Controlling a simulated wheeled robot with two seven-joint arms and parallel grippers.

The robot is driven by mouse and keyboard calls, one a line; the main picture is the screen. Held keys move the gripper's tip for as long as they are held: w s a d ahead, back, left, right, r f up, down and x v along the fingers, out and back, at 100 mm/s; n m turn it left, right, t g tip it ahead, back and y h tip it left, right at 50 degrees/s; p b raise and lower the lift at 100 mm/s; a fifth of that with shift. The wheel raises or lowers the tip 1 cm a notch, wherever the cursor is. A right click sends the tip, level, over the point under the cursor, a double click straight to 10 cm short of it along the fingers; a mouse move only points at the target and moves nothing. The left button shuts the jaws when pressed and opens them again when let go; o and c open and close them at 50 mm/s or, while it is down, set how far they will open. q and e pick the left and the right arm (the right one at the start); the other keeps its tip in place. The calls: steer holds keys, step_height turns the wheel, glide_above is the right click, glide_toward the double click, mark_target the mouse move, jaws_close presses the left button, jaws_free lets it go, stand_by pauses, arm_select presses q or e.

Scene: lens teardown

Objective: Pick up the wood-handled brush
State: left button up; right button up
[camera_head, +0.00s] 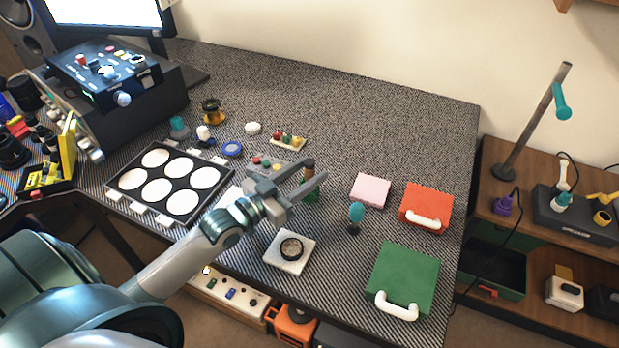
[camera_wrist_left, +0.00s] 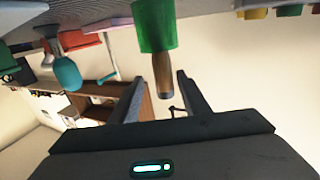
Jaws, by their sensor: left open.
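The wood-handled brush (camera_head: 309,167) stands upright with its brown handle up, its lower part in a green holder (camera_head: 312,194). In the left wrist view, which is upside down, the brown handle (camera_wrist_left: 162,74) hangs from the green holder (camera_wrist_left: 155,26). My left gripper (camera_head: 315,168) is open and level, with its fingers on either side of the handle in the head view. In the left wrist view the handle end lies between the fingertips (camera_wrist_left: 161,82), with a gap on both sides. The bristles are hidden. My right gripper is not in view.
A teal bulb-shaped tool (camera_head: 356,212) stands to the right. A lens on a white plate (camera_head: 290,251) lies in front. A tray of white discs (camera_head: 143,198) is left.

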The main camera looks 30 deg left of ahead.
arm_select(q)
steer(key=x, duration=0.3)
steer(key=p+x, duration=0.1)
steer(key=x, duration=0.1)
steer(key=shift+w+a+r, duration=0.15)
steer(key=shift+a+r, duration=0.1)
steer(key=shift+r, duration=0.1)
jaws_close()
